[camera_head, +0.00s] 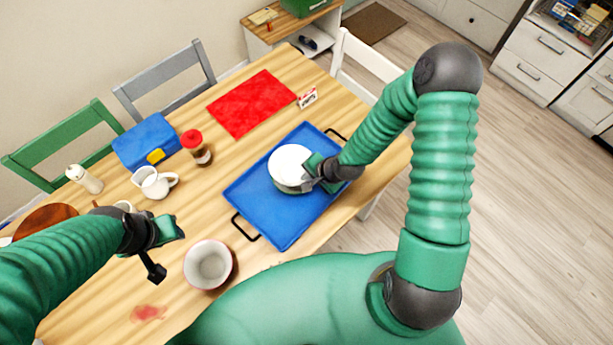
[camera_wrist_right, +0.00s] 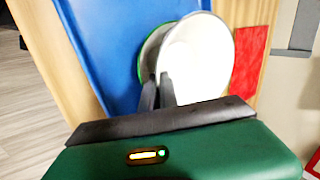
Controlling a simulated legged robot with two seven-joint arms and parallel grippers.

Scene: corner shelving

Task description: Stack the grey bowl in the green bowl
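The grey bowl (camera_head: 290,162), pale inside, sits over the green bowl (camera_head: 286,187) on the blue tray (camera_head: 262,207). In the right wrist view the grey bowl (camera_wrist_right: 205,60) overlaps the green bowl (camera_wrist_right: 146,48), whose green rim shows at its left; how deeply it is nested is unclear. My right gripper (camera_head: 314,180) is at the bowls' near right edge. Its fingers (camera_wrist_right: 158,92) are close together on the grey bowl's rim. My left gripper (camera_head: 170,250) is open and empty above the table, left of a whitish bowl.
The whitish bowl (camera_head: 209,265) stands near the table's front edge. A white jug (camera_head: 152,182), a red-lidded jar (camera_head: 196,148), a blue box (camera_head: 146,142) and a red mat (camera_head: 250,102) lie beyond. The tray's lower part is clear.

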